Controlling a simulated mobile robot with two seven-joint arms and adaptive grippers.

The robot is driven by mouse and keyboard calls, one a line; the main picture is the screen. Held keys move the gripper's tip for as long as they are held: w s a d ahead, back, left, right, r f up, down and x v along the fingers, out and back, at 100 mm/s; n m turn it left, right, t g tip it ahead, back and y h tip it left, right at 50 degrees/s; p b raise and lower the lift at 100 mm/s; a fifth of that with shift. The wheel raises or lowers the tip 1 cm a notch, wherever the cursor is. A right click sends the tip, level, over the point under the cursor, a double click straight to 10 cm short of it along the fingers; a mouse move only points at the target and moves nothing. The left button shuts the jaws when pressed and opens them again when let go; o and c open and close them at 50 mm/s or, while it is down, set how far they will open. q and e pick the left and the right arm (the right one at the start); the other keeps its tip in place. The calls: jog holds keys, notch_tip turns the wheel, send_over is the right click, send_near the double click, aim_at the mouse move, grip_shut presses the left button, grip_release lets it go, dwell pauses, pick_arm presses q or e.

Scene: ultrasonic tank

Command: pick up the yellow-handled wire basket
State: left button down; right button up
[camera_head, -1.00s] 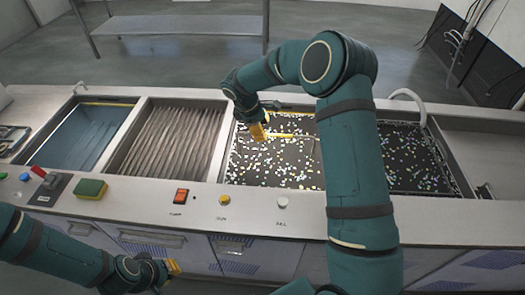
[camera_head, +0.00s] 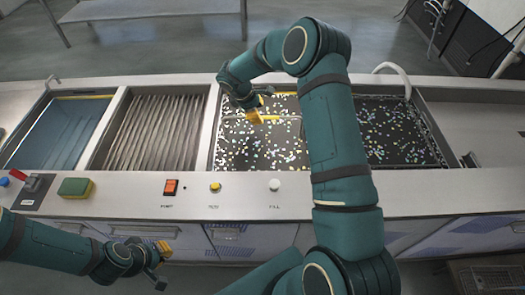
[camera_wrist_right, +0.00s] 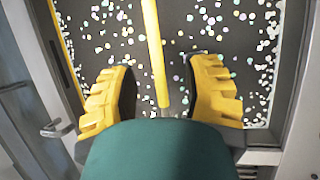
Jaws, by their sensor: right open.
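The yellow handle of the wire basket (camera_head: 284,118) shows as a thin bar in the speckled middle tank. In the right wrist view the handle (camera_wrist_right: 155,55) runs between the fingers, with a gap on either side. The basket's wire body is hard to make out among the bright specks. My right gripper (camera_head: 256,112) is open over this tank at the handle's left end; its ribbed yellow fingers (camera_wrist_right: 160,105) show apart in the wrist view. My left gripper (camera_head: 163,264) is low in front of the counter, far from the basket, with its fingers apart and empty.
The steel counter (camera_head: 330,200) carries an orange switch (camera_head: 171,187), a yellow button (camera_head: 215,187) and a green-yellow sponge (camera_head: 75,187). A ribbed basin (camera_head: 155,130) and a blue basin (camera_head: 60,130) lie to the left. A curved pipe (camera_head: 392,68) stands behind the right tank.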

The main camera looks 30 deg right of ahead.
aim_at(264, 118)
jog(key=x, duration=0.4)
jog(key=shift+d+f, duration=0.15)
jog(key=shift+d, duration=0.25)
jog(key=shift+f, duration=0.1)
jog(key=shift+f+b, duration=0.25)
jog(key=shift+b, duration=0.05)
dwell(0.4)
jog(key=shift+r, duration=0.1)
grip_shut()
